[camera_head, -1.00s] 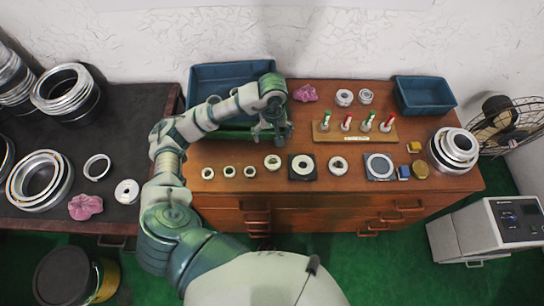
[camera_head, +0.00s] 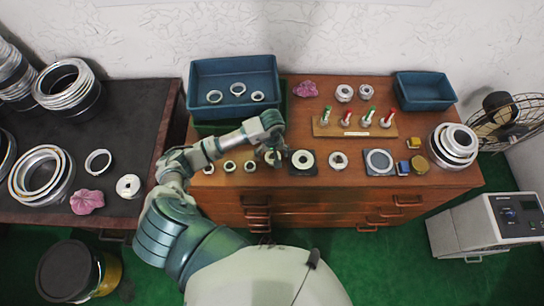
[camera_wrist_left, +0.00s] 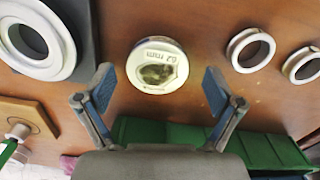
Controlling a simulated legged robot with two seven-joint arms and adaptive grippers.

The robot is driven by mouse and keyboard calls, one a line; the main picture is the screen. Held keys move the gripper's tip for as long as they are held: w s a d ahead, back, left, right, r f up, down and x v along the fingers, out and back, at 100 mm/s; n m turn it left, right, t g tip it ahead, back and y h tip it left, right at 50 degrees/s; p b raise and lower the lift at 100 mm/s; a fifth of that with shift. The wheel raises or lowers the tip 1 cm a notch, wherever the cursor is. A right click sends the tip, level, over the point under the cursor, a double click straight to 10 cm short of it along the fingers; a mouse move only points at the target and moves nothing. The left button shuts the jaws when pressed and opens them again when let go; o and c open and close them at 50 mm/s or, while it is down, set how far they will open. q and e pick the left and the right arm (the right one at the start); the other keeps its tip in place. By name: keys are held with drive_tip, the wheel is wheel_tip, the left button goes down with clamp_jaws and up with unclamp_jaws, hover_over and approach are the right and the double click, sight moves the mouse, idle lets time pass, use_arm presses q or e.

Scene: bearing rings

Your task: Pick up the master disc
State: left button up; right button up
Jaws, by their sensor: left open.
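The master disc, a pale round disc marked 62 mm (camera_wrist_left: 158,65), lies on the brown wood top in the left wrist view, between the two fingertips and a little ahead of them. My left gripper (camera_head: 269,153) is open and empty over the row of rings in the head view, and partly covers the disc there. Its blue-padded fingers flank the disc in the left wrist view, with a gap on each side. I cannot tell the height of the fingertips above the wood. My right gripper is not in view.
A white ring on a dark square pad (camera_head: 303,161) sits just right of the gripper, with small rings (camera_head: 229,166) to the left. A blue bin (camera_head: 235,75) holding three rings and a green bin stand behind. A wooden stand with colored-handled pegs (camera_head: 355,127) is further right.

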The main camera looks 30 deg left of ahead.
use_arm(q)
drive_tip(key=shift+d, duration=0.25)
drive_tip(key=shift+c, duration=0.5)
drive_tip(key=shift+a, duration=0.1)
drive_tip(key=c, duration=1.5)
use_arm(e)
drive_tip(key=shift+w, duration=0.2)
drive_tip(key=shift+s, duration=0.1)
